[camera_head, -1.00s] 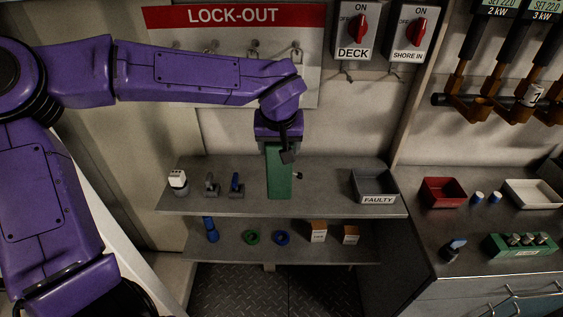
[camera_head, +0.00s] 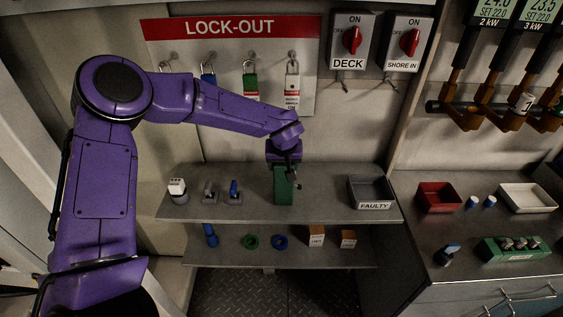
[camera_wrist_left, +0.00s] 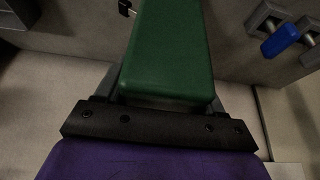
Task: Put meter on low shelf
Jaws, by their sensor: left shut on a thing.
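The meter, a green block (camera_head: 284,190) with a small dark knob on its side, is upright in my left gripper (camera_head: 285,166). It fills the top middle of the left wrist view (camera_wrist_left: 172,50). The left gripper points down and is shut on the meter's upper end. The meter's lower end is at the upper shelf (camera_head: 325,200); I cannot tell whether it touches. The low shelf (camera_head: 225,258) runs below, with things along it. My right gripper is not in view.
A grey FAULTY bin (camera_head: 372,191) stands right on the upper shelf; valves (camera_head: 234,190) and a white-topped part (camera_head: 178,190) stand left. The low shelf holds a blue part (camera_head: 210,235), green ring (camera_head: 250,242), blue ring (camera_head: 280,242) and two small boxes (camera_head: 316,236). Padlocks (camera_head: 250,85) hang behind.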

